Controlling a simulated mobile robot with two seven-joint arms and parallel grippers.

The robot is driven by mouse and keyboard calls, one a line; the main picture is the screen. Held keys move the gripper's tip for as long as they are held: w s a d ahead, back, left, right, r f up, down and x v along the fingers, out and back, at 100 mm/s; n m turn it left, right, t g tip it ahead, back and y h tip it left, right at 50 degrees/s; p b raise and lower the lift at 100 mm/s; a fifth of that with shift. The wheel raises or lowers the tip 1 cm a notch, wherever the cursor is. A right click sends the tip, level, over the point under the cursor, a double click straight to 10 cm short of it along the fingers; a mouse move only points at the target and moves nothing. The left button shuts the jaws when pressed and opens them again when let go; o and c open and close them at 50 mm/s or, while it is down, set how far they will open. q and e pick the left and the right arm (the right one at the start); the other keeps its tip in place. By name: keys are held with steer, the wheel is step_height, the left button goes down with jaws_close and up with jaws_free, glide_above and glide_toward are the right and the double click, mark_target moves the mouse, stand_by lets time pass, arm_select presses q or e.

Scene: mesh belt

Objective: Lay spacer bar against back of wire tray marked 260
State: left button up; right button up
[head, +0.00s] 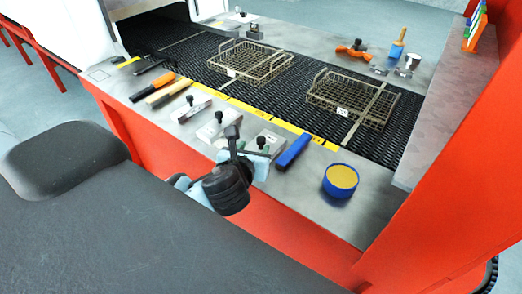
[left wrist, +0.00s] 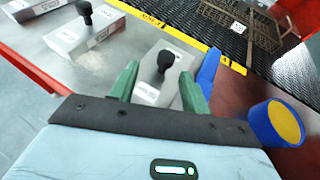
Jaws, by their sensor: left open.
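Two brown wire trays sit on the dark mesh belt: one farther left (head: 250,62) and one nearer right (head: 352,98). Each has a small white tag, too small to read. Several metal blocks with black knobs and white labels, possibly the spacer bars, lie on the front ledge. My left gripper (left wrist: 157,86) is open above the rightmost block (left wrist: 178,57), its green fingers on either side of the knob; contact cannot be told. That block also shows in the head view (head: 268,138), partly hidden by the gripper. My right gripper is not in view.
The mesh belt (head: 300,105) has a yellow front edge strip. A blue bar (head: 294,150) and a blue round tin (head: 340,181) lie right of my gripper. Orange- and wood-handled tools (head: 168,92) lie left. Flat metal strips cross the belt, one at the right tray.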

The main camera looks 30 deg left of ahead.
mark_target(260, 141)
arm_select(q)
steer(key=shift+w+d+r+x, duration=0.1)
steer(key=shift+x, duration=0.9)
steer(key=shift+w+d+r+x, duration=0.1)
steer(key=shift+d+x, duration=0.05)
steer(key=shift+x, duration=0.85)
steer(key=shift+w+d+r+x, duration=0.1)
steer(key=shift+x, duration=0.9)
steer(key=shift+s, duration=0.1)
jaws_close()
